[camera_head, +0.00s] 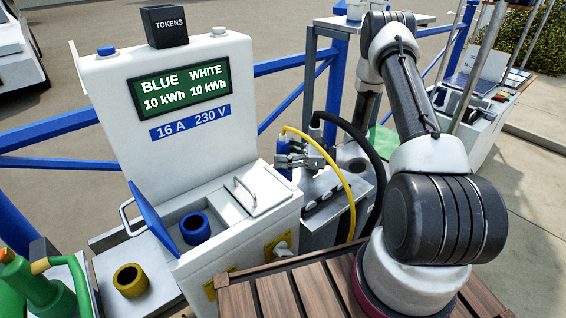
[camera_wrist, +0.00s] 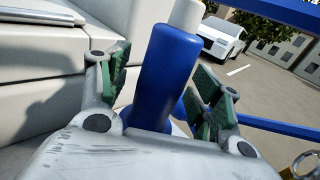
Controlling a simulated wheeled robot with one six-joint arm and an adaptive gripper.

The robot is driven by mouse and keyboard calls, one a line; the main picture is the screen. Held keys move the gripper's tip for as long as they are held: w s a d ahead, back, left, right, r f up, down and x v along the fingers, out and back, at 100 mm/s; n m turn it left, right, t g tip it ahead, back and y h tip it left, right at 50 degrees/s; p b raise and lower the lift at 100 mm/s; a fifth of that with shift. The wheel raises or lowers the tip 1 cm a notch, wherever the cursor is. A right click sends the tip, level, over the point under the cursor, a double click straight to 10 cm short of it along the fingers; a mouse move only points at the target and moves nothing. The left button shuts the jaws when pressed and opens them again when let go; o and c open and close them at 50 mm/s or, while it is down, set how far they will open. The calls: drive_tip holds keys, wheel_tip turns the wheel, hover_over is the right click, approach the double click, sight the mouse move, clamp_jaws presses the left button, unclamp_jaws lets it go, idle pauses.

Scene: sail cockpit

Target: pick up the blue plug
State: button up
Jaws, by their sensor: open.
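The blue plug (camera_head: 283,152) stands upright at the side of the white power pedestal, with a yellow cable (camera_head: 338,172) arching from its top. In the wrist view the blue plug (camera_wrist: 166,72) rises between my two green-padded fingers, with a pale collar at its upper end. My gripper (camera_head: 290,160) is open, with one finger on each side of the plug. In the wrist view (camera_wrist: 162,88) gaps show between the plug and both pads.
The white pedestal (camera_head: 190,110) has a blue socket (camera_head: 195,228) under a raised blue flap (camera_head: 152,217). A yellow socket (camera_head: 130,280) sits at lower left. A black cable (camera_head: 372,150) arches close behind the yellow one. Blue railings (camera_head: 60,130) run behind.

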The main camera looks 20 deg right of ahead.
sight(283, 135)
drive_tip(key=c, duration=1.3)
drive_tip(key=shift+r, duration=6.55)
drive_tip(key=shift+c, duration=0.3)
